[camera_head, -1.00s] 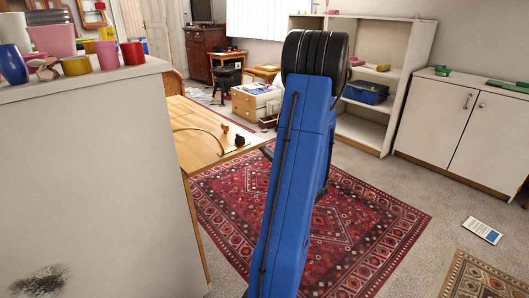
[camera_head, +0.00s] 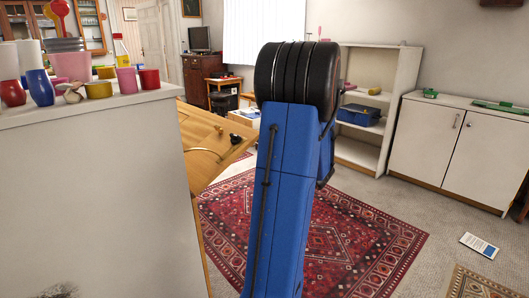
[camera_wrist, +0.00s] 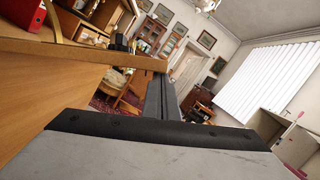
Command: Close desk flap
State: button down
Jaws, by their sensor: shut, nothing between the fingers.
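The desk flap (camera_head: 208,150) is a light wooden panel with a curved brass-coloured stay and a small dark fitting on it. In the head view it juts out from behind the white cabinet and looks tilted, partly raised. In the wrist view its wooden edge (camera_wrist: 85,53) crosses the upper left. My gripper (camera_wrist: 160,98) is shut and empty, with its dark fingers reaching up to the flap's edge. I cannot tell whether they touch it. In the head view my blue arm hides the gripper.
A white cabinet (camera_head: 95,200) with cups and pots on top stands close on the left. A patterned red rug (camera_head: 335,250) covers the floor. A shelf unit (camera_head: 362,150) and a low white cupboard (camera_head: 455,150) stand at the right. The floor at the right is mostly clear.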

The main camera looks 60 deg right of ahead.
jog(key=w+a+r+n+y, duration=0.2)
jog(key=a+r+n, duration=0.4)
jog(key=a+r, duration=0.5)
jog(key=w+a+r+n+g, duration=0.2)
jog(key=a+r+n, duration=0.5)
jog(key=a, duration=0.6)
jog(key=shift+w+r+y, duration=0.3)
jog(key=shift+w+r, duration=0.6)
jog(key=shift+r, duration=0.2)
